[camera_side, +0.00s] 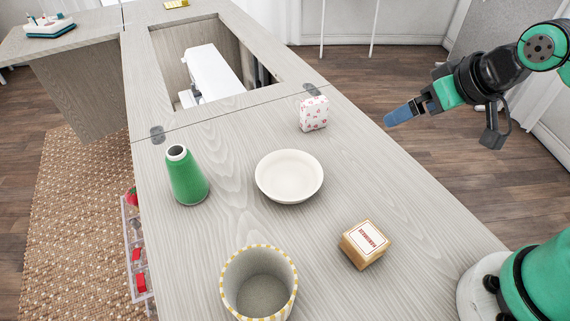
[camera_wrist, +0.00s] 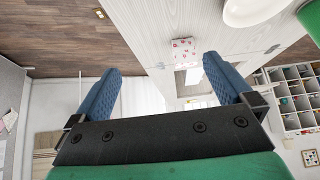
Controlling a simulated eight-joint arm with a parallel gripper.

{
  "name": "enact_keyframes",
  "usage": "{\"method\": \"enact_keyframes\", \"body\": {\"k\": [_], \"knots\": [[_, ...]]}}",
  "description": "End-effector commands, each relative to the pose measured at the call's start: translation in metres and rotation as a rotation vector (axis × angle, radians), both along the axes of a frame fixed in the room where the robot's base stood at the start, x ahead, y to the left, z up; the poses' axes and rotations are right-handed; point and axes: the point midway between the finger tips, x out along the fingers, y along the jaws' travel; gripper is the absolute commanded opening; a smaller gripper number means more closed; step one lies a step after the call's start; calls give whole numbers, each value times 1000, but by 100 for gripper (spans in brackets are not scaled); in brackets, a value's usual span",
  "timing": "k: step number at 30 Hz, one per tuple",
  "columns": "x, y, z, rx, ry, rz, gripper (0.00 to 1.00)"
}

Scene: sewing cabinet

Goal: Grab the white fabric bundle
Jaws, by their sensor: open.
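The white fabric bundle (camera_side: 313,113) is small and boxy, with a red pattern. It stands on the cabinet top near the right edge, behind the white bowl (camera_side: 289,176). In the wrist view the bundle (camera_wrist: 183,48) shows beyond the fingers, above the gap between them. My gripper (camera_side: 398,116) has blue fingers and is to the right of the bundle, past the cabinet's edge and apart from it. In the wrist view my gripper (camera_wrist: 163,85) is open, with nothing between its fingers.
A green thread cone (camera_side: 186,176), a yellow-rimmed pot (camera_side: 259,284) and a small labelled box (camera_side: 364,243) stand on the cabinet top (camera_side: 330,215). A white sewing machine (camera_side: 212,72) sits in the recess behind. The surface around the bundle's right side is clear.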

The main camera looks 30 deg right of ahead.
Motion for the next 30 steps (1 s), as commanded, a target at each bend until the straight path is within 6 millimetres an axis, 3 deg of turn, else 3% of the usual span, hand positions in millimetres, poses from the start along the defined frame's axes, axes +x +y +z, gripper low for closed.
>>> {"method": "enact_keyframes", "body": {"k": [9, 14, 23, 30], "knots": [[-1, 0, 49, 0, 0, 0, 100], [22, -1, 51, -61, -5, -41, 100], [80, 6, 55, -196, -87, -147, 100], [152, 48, 49, -311, -321, -246, 100]]}}
